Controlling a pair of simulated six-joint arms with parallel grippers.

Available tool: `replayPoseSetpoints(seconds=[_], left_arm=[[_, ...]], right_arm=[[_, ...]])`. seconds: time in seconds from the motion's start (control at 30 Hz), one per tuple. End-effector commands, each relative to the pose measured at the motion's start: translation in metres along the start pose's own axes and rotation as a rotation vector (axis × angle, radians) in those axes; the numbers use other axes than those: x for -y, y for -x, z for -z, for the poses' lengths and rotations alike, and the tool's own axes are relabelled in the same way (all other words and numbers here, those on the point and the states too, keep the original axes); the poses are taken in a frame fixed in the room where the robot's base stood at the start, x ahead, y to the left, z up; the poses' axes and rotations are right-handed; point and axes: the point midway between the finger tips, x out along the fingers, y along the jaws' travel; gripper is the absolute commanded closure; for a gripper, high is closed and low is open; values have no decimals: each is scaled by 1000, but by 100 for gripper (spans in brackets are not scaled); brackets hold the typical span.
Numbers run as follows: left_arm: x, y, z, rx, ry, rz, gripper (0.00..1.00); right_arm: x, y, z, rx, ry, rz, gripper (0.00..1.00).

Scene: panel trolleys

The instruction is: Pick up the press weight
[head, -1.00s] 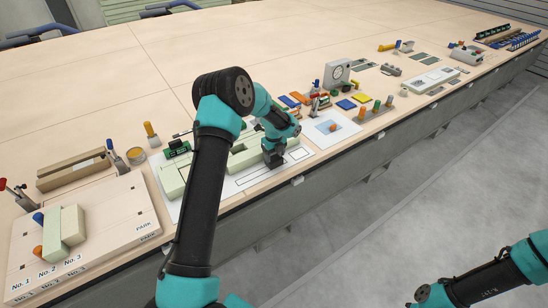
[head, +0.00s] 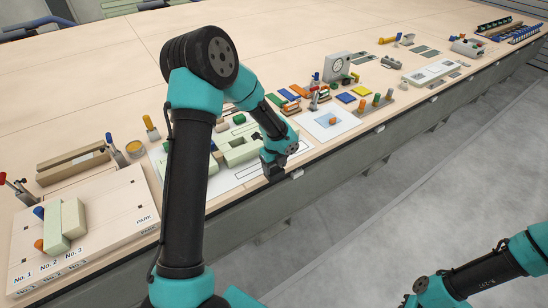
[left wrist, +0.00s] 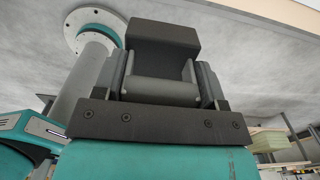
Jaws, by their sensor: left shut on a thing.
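My left gripper (head: 272,160) is at the front edge of the bench, beside the white printed sheet with the pale green blocks. In the left wrist view, its fingers (left wrist: 162,75) are shut on the press weight. The weight shows there as a dark block (left wrist: 165,38) with a grey rounded bar between the fingers. In the head view the dark block (head: 273,173) shows small under the gripper. I cannot tell how far it is from the bench top. My right arm is at the lower right, with its gripper outside the picture.
A pale board (head: 95,225) with numbered places and green blocks lies at the left.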

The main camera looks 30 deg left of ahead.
Motion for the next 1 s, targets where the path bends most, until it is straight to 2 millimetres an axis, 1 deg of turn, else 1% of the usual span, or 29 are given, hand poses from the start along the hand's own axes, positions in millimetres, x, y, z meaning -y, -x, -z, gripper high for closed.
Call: replayPoseSetpoints(seconds=[0.1, 0.3, 0.8, 1.0], left_arm=[[-8, 2, 12, 1, -1, 2, 96], [-14, 3, 22, 1, 0, 2, 96], [-15, 3, 24, 1, 0, 2, 96], [-15, 4, 21, 2, 7, 2, 96]], right_arm=[[0, 0, 0, 0, 0, 0, 100], [0, 0, 0, 0, 0, 0, 100], [0, 0, 0, 0, 0, 0, 100], [0, 0, 0, 0, 0, 0, 100]])
